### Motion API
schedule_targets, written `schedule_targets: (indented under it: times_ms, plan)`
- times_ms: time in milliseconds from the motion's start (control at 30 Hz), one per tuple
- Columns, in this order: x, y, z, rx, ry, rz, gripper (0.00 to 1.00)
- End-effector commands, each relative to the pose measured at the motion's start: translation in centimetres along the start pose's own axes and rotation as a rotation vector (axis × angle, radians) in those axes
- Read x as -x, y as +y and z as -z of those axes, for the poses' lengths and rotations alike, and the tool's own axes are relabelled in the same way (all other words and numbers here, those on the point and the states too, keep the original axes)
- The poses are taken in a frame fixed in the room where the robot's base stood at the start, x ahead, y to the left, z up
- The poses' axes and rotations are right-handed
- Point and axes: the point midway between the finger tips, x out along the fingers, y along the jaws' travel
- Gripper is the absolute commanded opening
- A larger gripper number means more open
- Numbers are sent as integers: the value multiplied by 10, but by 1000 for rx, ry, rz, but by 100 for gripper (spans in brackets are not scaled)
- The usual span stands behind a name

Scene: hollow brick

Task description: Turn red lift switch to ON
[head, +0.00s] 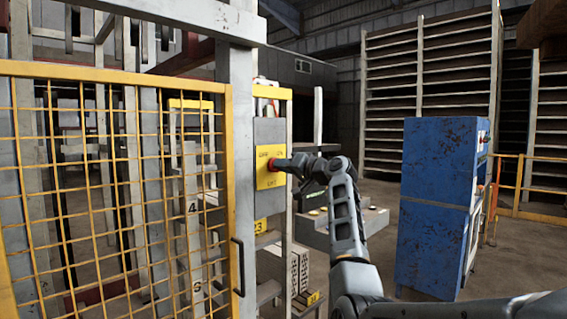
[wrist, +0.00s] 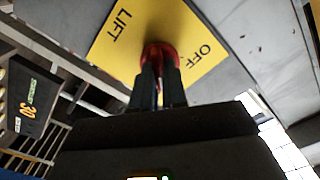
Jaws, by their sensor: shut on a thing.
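The red lift switch (wrist: 160,53) sits on a yellow plate (wrist: 115,42) marked LIFT and OFF in the wrist view. In the head view the red switch (head: 271,164) shows on the yellow plate (head: 268,181) of a grey box (head: 268,131) on a post. My gripper (wrist: 160,82) is shut on the switch, its two dark fingers pressed around the red knob. In the head view my gripper (head: 280,164) reaches the plate from the right. The fingers hide part of the knob, so I cannot tell its exact setting.
A yellow mesh gate (head: 120,180) with a dark handle stands to the left. A rusty blue cabinet (head: 436,200) stands to the right, with tall shelving (head: 430,90) behind. Some floor between post and cabinet is open.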

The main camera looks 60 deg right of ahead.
Motion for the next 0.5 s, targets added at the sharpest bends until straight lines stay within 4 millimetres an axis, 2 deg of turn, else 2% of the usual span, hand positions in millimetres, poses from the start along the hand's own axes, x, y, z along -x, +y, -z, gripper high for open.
schedule_targets:
  times_ms: [200, 500]
  plan:
    - [0, 0, 0, -93, -2, -1, 0]
    - [0, 1, -1, -137, -2, -1, 0]
